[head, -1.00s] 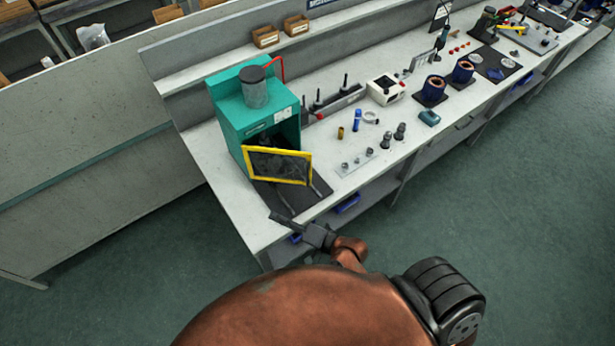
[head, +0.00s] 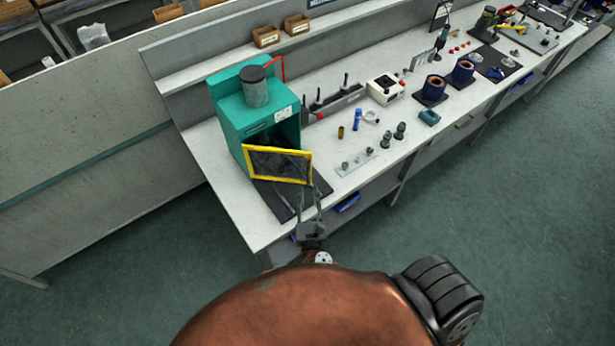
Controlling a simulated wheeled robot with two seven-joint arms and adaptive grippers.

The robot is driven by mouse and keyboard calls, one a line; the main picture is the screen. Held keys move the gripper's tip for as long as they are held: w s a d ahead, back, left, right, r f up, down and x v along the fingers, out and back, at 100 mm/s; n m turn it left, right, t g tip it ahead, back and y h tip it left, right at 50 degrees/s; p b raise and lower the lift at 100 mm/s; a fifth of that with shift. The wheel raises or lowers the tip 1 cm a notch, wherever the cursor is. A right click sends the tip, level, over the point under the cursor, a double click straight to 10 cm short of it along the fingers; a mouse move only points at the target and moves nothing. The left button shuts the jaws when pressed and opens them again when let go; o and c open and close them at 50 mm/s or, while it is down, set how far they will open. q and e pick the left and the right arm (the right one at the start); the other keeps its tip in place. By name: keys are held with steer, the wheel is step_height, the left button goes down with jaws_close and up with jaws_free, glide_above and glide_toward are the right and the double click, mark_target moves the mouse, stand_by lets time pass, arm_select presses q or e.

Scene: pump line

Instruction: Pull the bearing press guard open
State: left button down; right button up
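The bearing press (head: 240,125) is a teal box with a grey cylinder on top and a red lever, at the near left end of the bench. Its guard (head: 280,178), a yellow-framed dark see-through panel, stands swung out from the front, with part of the dark opening showing behind it. My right gripper (head: 309,194) is just in front of the guard's lower right corner, fingers pointing at the press. Its two fingers are apart with nothing seen between them. I cannot tell whether a finger touches the frame. My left gripper is out of view.
A dark mat (head: 275,197) lies under the guard. A plate with small metal parts (head: 357,162) is to the right. A blue bin (head: 347,203) sits under the bench edge. The bench's near left corner is clear.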

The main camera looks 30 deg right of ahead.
mark_target(308, 178)
steer(key=p+x, duration=0.1)
steer(key=x, duration=0.5)
steer(key=shift+w+d, duration=0.2)
steer(key=shift+w, duration=0.15)
steer(key=shift+r, duration=0.1)
steer(key=shift+c, duration=0.4)
jaws_close()
